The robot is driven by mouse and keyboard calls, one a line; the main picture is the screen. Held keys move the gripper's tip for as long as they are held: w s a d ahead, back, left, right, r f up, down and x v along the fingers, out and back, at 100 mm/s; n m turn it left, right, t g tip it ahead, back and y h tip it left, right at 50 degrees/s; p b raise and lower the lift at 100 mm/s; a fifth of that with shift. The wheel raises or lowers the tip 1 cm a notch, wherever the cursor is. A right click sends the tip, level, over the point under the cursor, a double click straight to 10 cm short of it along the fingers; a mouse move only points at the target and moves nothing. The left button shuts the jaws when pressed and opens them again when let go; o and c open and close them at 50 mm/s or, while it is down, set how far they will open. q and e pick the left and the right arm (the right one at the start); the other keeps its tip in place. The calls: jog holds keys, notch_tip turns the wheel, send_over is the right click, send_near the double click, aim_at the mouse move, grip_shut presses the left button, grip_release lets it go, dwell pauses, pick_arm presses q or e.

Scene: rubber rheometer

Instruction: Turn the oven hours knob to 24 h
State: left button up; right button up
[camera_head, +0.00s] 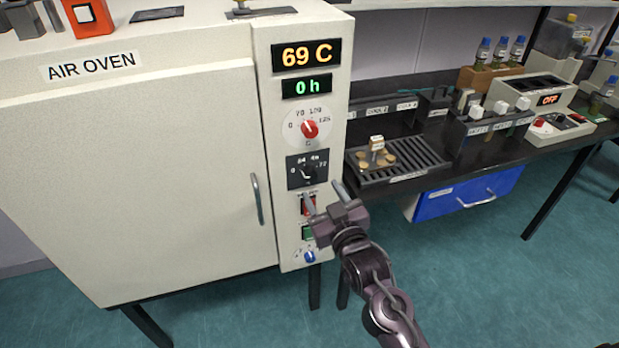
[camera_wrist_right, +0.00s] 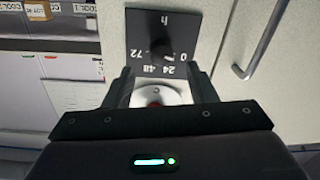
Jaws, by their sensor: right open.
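The white air oven (camera_head: 150,150) stands at the left with its door closed. Its panel shows 69 C and, on the green hours display (camera_head: 307,86), 0 h. The black hours knob (camera_head: 308,172) sits on a dark dial plate marked 0, 24, 48, 72; it also shows in the right wrist view (camera_wrist_right: 160,48), upside down. The red temperature knob (camera_head: 309,128) is above it. My right gripper (camera_head: 323,191) is open and empty, its fingers in front of the panel just below the hours dial, apart from the knob. My left gripper is not in view.
Below the dial are a red switch (camera_head: 308,206), a green button (camera_head: 307,233) and a blue knob (camera_head: 309,257). The door handle (camera_head: 257,199) stands out left of the panel. A black bench (camera_head: 440,150) with a slotted tray and racks is at the right.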

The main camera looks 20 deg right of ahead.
aim_at(312, 178)
jog(key=w, duration=0.4)
jog(key=shift+w+a, duration=0.15)
jog(key=shift+a, duration=0.1)
jog(key=shift+w, duration=0.35)
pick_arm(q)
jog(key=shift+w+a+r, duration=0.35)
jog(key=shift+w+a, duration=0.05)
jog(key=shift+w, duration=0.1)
pick_arm(e)
jog(key=shift+w, duration=0.2)
jog(key=c, duration=1)
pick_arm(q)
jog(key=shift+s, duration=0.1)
pick_arm(e)
jog(key=shift+o, duration=0.2)
